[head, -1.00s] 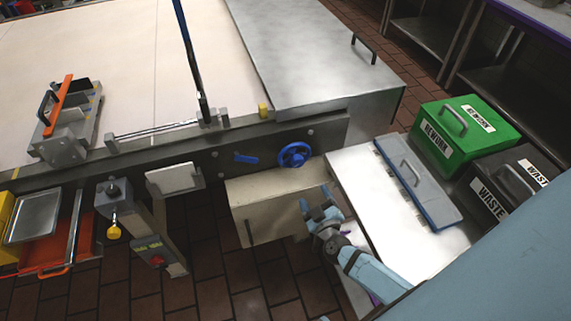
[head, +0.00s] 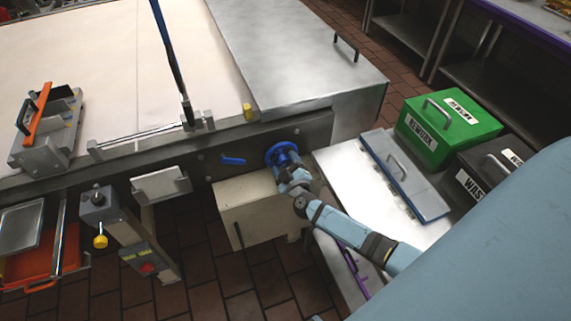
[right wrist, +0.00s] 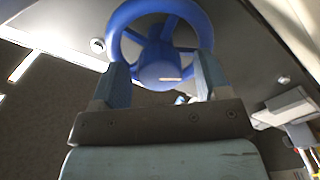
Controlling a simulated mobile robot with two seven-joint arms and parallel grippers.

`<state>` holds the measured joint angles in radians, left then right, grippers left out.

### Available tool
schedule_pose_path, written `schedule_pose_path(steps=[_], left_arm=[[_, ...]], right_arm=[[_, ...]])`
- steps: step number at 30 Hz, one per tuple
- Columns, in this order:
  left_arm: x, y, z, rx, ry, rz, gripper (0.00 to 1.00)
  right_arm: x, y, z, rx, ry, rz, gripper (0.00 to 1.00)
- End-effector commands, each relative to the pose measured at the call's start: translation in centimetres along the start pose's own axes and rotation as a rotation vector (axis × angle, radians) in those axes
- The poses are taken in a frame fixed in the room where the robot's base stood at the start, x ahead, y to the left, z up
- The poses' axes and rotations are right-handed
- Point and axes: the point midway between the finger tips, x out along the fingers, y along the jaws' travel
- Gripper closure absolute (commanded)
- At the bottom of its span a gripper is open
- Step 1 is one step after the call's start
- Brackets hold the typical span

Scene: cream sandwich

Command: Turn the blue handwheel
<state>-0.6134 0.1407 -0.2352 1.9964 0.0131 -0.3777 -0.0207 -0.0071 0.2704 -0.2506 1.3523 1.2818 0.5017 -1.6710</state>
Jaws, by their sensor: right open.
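The blue handwheel (head: 283,154) is mounted on the dark front rail of the machine, and my right gripper (head: 290,174) is right in front of it, covering its lower part in the head view. In the right wrist view the handwheel (right wrist: 160,45) shows its rim, spokes and hub. The two fingers of my right gripper (right wrist: 162,80) are apart, one on each side of the hub, overlapping the lower rim. I cannot tell whether they touch the wheel. My left gripper is not in view.
A blue lever (head: 233,161) sits on the rail left of the wheel. A beige box (head: 245,205) stands below it. A steel table (head: 345,175) with a grey lidded tray (head: 405,175), a green REWORK bin (head: 445,135) and a dark WASTE bin (head: 490,175) lies to the right.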

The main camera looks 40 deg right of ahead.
Motion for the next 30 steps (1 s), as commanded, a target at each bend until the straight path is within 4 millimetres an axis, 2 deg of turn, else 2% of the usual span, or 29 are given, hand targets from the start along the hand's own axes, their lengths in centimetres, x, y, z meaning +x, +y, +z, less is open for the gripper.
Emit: schedule_pose_path(steps=[10,11,15,17,30], left_arm=[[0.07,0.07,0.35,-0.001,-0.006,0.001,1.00],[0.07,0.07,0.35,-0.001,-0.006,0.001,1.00],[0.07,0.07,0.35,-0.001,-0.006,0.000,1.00],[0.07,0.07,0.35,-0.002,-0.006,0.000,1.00],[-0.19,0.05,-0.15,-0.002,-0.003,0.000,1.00]], right_arm=[[0.49,0.04,-0.04,0.000,0.000,0.000,0.31],[0.49,0.04,-0.04,0.000,0.000,0.000,0.35],[0.47,0.03,-0.03,0.001,0.000,0.000,0.67],[0.47,0.03,-0.03,0.001,0.000,0.000,0.80],[0.41,0.02,-0.10,0.084,-0.001,-0.001,0.80]])
